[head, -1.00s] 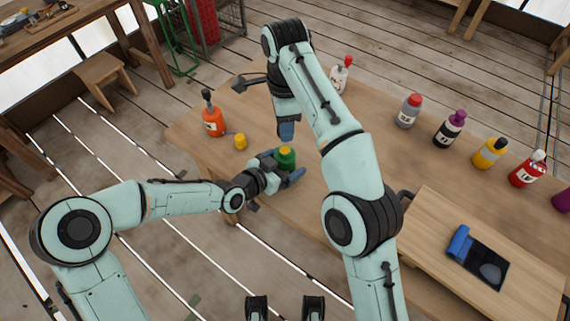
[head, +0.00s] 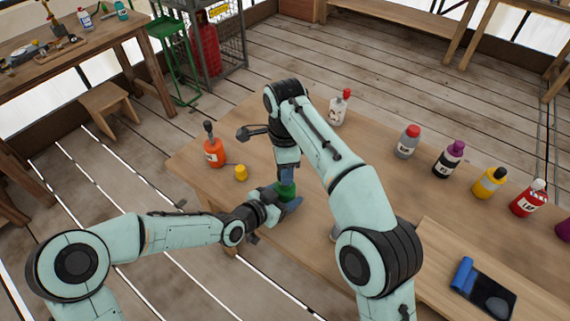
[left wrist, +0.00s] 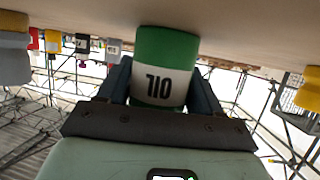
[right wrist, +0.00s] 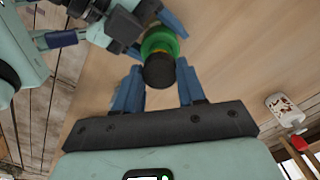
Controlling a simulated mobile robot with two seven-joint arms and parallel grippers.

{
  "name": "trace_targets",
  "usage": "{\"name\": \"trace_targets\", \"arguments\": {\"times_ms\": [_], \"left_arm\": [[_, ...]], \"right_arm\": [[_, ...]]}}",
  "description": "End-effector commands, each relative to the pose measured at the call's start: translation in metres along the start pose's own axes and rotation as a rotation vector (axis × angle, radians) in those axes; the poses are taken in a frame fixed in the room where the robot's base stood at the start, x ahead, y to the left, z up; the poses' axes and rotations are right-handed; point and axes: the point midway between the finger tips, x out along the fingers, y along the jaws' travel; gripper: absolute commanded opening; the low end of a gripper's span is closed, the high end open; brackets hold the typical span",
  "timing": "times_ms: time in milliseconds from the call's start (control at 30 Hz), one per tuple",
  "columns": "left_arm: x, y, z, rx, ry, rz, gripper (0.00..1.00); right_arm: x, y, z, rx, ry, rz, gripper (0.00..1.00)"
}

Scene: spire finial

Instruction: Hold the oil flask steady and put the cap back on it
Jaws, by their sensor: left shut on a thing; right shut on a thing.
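The oil flask (head: 286,191) is green and stands near the table's front edge. In the left wrist view, the flask (left wrist: 165,62) has a white band with upside-down "OIL" lettering. My left gripper (head: 287,204) is shut around its body, a finger on each side. My right gripper (head: 287,176) is directly above it, pointing down. In the right wrist view, the dark round cap (right wrist: 159,72) is between the right fingertips, over the flask's yellow top. I cannot tell whether cap and neck touch. The right gripper hides the cap in the head view.
An orange bottle (head: 214,152) and a small yellow object (head: 240,172) stand left of the flask. A white bottle with a red top (head: 340,107) stands behind. Several bottles line the right side, beyond a board with a dark tray (head: 485,290). The middle tabletop is clear.

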Motion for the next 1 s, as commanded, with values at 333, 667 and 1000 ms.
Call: {"name": "trace_targets", "arguments": {"times_ms": [333,667,1000], "left_arm": [[0.0,0.0,0.0,0.0,0.001,0.0,0.1],[0.0,0.0,-0.001,0.0,0.001,0.0,0.1],[0.0,0.0,-0.001,0.001,0.001,0.0,0.1]], "right_arm": [[0.006,0.0,0.0,0.001,-0.001,-0.002,0.12],[0.009,0.0,0.0,0.0,0.0,-0.001,0.12],[0.024,0.0,0.0,0.001,-0.001,-0.001,0.12]]}}
